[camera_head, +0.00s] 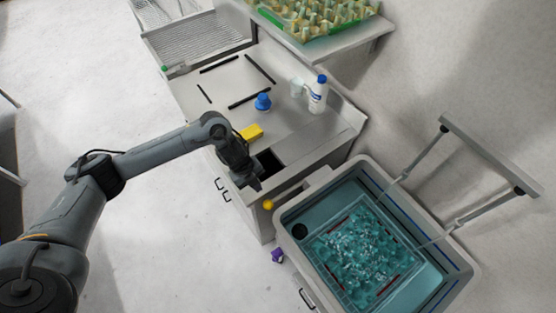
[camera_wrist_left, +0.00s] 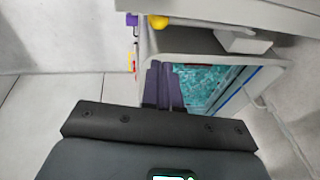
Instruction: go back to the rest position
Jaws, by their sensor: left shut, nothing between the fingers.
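My left gripper (camera_head: 250,182) is shut and empty in the head view. It hangs over the front corner of the grey counter, beside a dark square opening. In the left wrist view its fingers (camera_wrist_left: 164,86) are together, with the grey basin behind them. My left arm reaches in from the lower left of the head view. My right gripper does not show in either view.
A grey basin (camera_head: 454,292) holds a tray in teal water. The counter (camera_head: 215,85) bears a yellow sponge (camera_head: 251,132), a blue-capped white bottle (camera_head: 318,94) and a blue item (camera_head: 263,102). An egg tray (camera_head: 310,20) sits on a shelf.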

